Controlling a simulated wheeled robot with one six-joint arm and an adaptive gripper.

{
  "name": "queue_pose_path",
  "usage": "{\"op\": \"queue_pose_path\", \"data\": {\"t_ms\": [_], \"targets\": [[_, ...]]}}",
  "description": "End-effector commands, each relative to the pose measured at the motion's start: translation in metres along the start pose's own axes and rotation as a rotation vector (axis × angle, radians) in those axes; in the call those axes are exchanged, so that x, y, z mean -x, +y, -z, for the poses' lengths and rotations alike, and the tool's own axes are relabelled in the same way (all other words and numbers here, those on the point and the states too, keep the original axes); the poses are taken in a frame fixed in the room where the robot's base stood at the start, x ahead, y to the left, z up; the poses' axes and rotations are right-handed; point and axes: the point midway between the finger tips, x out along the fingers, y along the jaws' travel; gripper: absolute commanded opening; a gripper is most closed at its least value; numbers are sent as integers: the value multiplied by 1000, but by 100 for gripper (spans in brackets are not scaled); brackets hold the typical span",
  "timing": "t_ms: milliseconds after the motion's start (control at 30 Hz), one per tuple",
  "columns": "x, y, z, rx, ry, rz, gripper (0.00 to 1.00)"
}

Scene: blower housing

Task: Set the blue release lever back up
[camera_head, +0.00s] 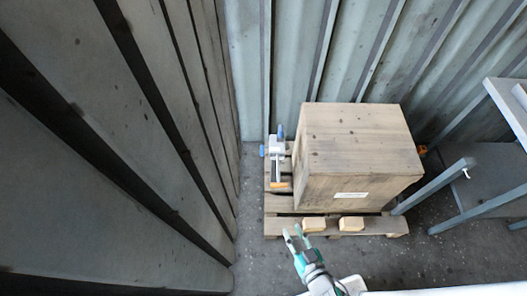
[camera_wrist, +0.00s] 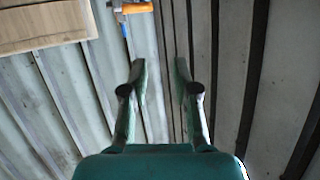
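A grey clamp-like device (camera_head: 277,165) stands on the pallet against the left side of a wooden crate (camera_head: 360,150). An upright blue piece (camera_head: 281,131) is at its far end, and a small blue piece (camera_head: 262,151) juts out left. I cannot tell which is the release lever. An orange handle (camera_head: 279,185) is at its near end. In the wrist view the orange handle (camera_wrist: 137,8) and a blue piece (camera_wrist: 124,29) show at the top edge, partly cut off. My gripper (camera_head: 294,233) is open and empty, nearer than the device and apart from it; its fingers (camera_wrist: 160,68) are spread.
Corrugated walls close the left and back. A grey metal frame (camera_head: 434,186) stands right. Bare floor (camera_head: 262,262) lies in front.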

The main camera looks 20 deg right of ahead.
Motion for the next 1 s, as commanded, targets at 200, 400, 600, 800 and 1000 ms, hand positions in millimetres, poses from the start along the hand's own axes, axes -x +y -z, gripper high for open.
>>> {"op": "queue_pose_path", "data": {"t_ms": [200, 400, 600, 800, 1000], "targets": [[-98, -7, -7, -21, 0, -3, 29], [-184, -19, 5, -45, 10, -19, 29], [-248, -15, 14, -57, -11, -107, 29], [-284, 14, 15, -53, -46, -294, 29], [-296, 28, 20, -53, -45, -384, 29]]}}
